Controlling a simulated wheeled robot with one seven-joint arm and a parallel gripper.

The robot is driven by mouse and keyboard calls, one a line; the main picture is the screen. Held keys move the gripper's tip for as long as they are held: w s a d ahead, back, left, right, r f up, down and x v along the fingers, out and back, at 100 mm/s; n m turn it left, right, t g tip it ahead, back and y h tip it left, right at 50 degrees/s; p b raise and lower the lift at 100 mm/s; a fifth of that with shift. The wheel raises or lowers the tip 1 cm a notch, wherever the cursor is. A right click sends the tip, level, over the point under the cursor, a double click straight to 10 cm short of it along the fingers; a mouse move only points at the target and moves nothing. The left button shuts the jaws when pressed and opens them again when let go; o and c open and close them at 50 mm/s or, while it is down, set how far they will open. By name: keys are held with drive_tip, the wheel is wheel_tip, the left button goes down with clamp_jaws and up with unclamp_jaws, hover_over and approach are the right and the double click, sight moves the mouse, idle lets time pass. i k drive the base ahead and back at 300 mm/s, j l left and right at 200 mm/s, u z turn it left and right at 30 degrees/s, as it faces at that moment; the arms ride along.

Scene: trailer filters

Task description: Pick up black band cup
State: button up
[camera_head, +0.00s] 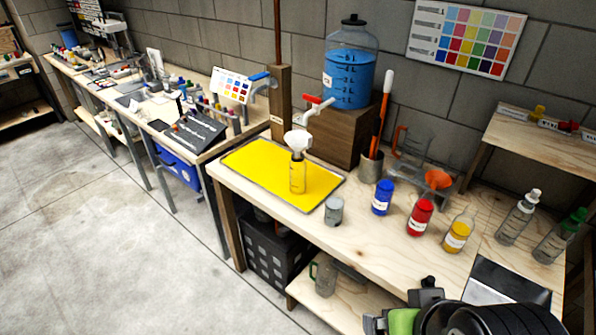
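A small grey cup (334,211) stands upright near the front edge of the wooden workbench (400,262), just right of the yellow tray. It is the likeliest black band cup, but a black band is not clear at this size. A taller grey-brown cup (371,190) with brushes in it stands behind it. My arm, black with a green part, fills the bottom right corner, well apart from the grey cup. Its fingertips cannot be made out.
The yellow tray (250,180) holds a bottle with a funnel (298,172). Blue (382,198), red (420,218) and yellow (457,236) bottles stand to the cup's right. A blue-filled jug (348,80) stands on a wooden block behind. Bare bench lies in front of the bottles.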

sight(334, 211)
drive_tip(key=i+j+u, duration=0.2)
drive_tip(key=i+j, duration=0.2)
drive_tip(key=i+j+u, duration=0.2)
drive_tip(key=i, duration=0.35)
drive_tip(key=j, duration=0.1)
